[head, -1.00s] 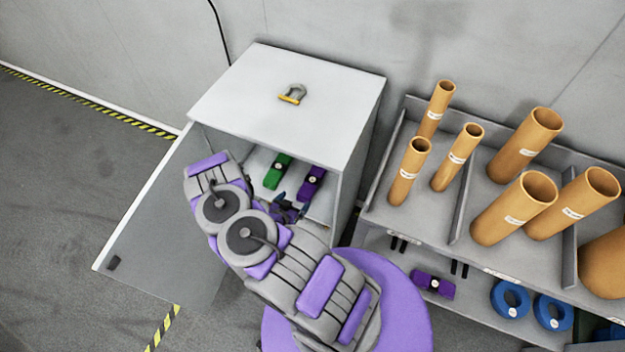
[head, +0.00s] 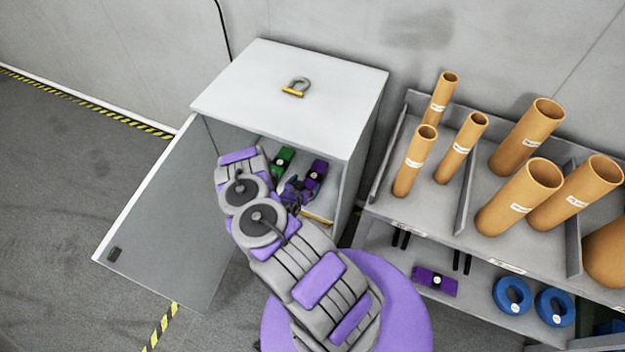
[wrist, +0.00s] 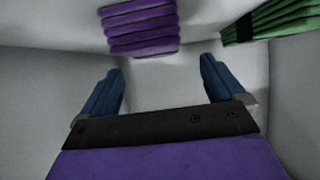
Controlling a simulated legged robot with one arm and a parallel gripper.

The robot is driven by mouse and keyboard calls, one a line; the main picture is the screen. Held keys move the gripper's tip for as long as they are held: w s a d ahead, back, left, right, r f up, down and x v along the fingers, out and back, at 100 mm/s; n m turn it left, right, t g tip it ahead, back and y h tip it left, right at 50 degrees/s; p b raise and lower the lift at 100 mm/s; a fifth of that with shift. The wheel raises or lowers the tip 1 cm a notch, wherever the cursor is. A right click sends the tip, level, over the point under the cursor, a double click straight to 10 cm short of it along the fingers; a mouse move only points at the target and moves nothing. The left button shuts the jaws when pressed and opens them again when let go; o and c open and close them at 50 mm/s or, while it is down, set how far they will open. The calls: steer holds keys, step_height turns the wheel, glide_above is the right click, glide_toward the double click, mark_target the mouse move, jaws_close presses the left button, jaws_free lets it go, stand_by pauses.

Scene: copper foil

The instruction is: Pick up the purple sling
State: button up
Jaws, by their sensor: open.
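A purple sling (head: 317,172) lies folded inside the open cabinet, toward its right side. It also shows in the wrist view (wrist: 140,28) as a ribbed purple bundle at the top, ahead of the fingers and left of centre. My gripper (wrist: 162,80) is open, with its two blue fingers spread and nothing between them. In the head view my gripper (head: 292,192) is inside the cabinet, just in front of the purple sling and partly hidden by my arm. Another purple sling (head: 435,281) lies on the lower shelf of the rack at right.
A green sling (head: 282,160) lies left of the purple one in the cabinet (head: 235,97); it shows at the wrist view's upper right (wrist: 275,22). The cabinet door (head: 160,215) stands open at left. A padlock (head: 296,87) lies on top. Cardboard tubes (head: 527,135) and blue rolls (head: 512,294) fill the rack.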

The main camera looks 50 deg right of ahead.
mark_target(314, 176)
steer(key=x, duration=0.2)
steer(key=b+x, duration=0.1)
steer(key=x, duration=0.3)
steer(key=shift+s+d, duration=0.25)
steer(key=shift+d, duration=0.1)
steer(key=shift+a+r, duration=0.25)
steer(key=shift+a, duration=0.15)
steer(key=shift+c, duration=0.4)
steer(key=shift+a+r, duration=0.2)
steer(key=shift+a, duration=0.25)
steer(key=c, duration=0.3)
steer(key=shift+c, duration=0.8)
steer(key=shift+d+f, duration=0.15)
steer(key=shift+d, duration=0.3)
steer(key=c, duration=0.5)
steer(key=shift+s+a+f, duration=0.1)
steer(key=shift+s+a, duration=0.05)
steer(key=shift+c, duration=1.4)
